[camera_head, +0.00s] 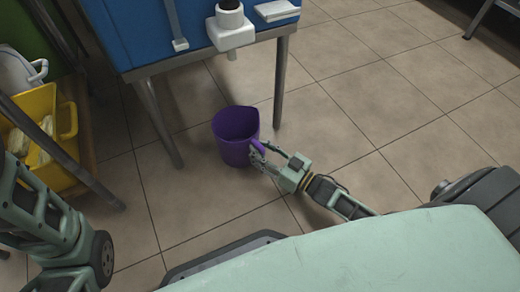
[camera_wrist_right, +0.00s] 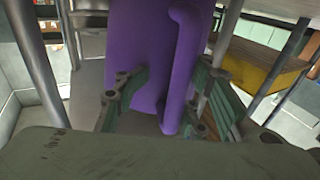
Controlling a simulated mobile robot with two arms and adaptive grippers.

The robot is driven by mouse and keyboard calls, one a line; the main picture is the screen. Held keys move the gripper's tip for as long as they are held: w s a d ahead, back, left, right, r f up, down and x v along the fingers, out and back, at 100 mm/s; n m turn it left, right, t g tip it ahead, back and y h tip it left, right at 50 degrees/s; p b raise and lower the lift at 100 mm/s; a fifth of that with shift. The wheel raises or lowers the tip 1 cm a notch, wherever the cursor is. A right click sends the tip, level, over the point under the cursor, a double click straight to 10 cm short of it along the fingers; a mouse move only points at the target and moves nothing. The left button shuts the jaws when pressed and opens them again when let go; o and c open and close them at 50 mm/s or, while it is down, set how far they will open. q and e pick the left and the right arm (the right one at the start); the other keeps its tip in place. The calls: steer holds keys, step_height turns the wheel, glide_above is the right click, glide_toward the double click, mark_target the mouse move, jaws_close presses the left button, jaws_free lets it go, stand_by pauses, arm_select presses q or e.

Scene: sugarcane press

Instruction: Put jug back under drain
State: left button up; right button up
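The purple jug (camera_head: 231,146) stands upright in front of the blue press (camera_head: 200,40), below the white drain spout (camera_head: 232,54) and a little toward me. Whether its base touches the floor is hard to tell. My right gripper (camera_head: 264,156) is at the jug's handle (camera_head: 257,146). In the right wrist view the fingers (camera_wrist_right: 172,95) are apart, one on each side of the handle (camera_wrist_right: 181,70), with the jug body (camera_wrist_right: 135,50) behind. A firm grip does not show. My left arm shows at the lower left; its gripper is not in view.
The press table's metal legs (camera_head: 280,85) stand either side behind the jug. A yellow crate (camera_head: 48,108) and a white container (camera_head: 18,72) are on a wooden shelf at the left. The tiled floor (camera_head: 370,90) at the right is clear.

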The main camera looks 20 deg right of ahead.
step_height(320, 180, up, 10)
stand_by(0.7)
